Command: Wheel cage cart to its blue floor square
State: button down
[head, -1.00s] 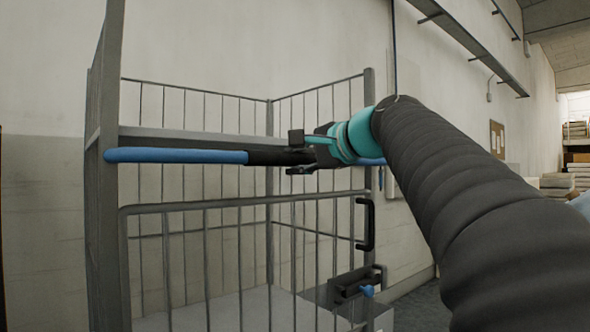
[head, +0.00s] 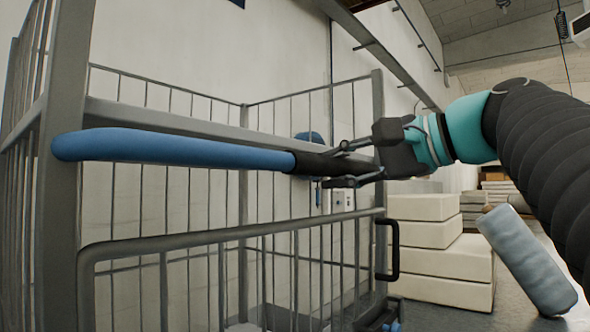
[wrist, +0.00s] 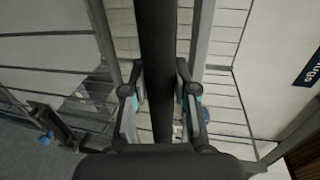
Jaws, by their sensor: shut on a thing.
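The cage cart (head: 62,190) is a grey wire-sided frame filling the left and middle of the head view. A blue push bar (head: 180,148) with a black grip section (head: 318,163) runs across its near side. My gripper (head: 350,163) is shut on the black grip section at the bar's right part. In the wrist view the dark bar (wrist: 157,70) runs between my two fingers (wrist: 160,95). The cart's lower gate has a black handle (head: 393,250). The blue floor square is not in view.
Stacked cream blocks (head: 440,250) stand right of the cart. A grey-blue wadding roll (head: 527,262) leans at the right. More stacks (head: 495,190) lie farther back. A pale wall (head: 200,45) runs behind the cart. Some grey floor shows at the right.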

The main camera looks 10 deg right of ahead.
jog(key=c, duration=0.9)
grip_release()
jog(key=shift+v, duration=6)
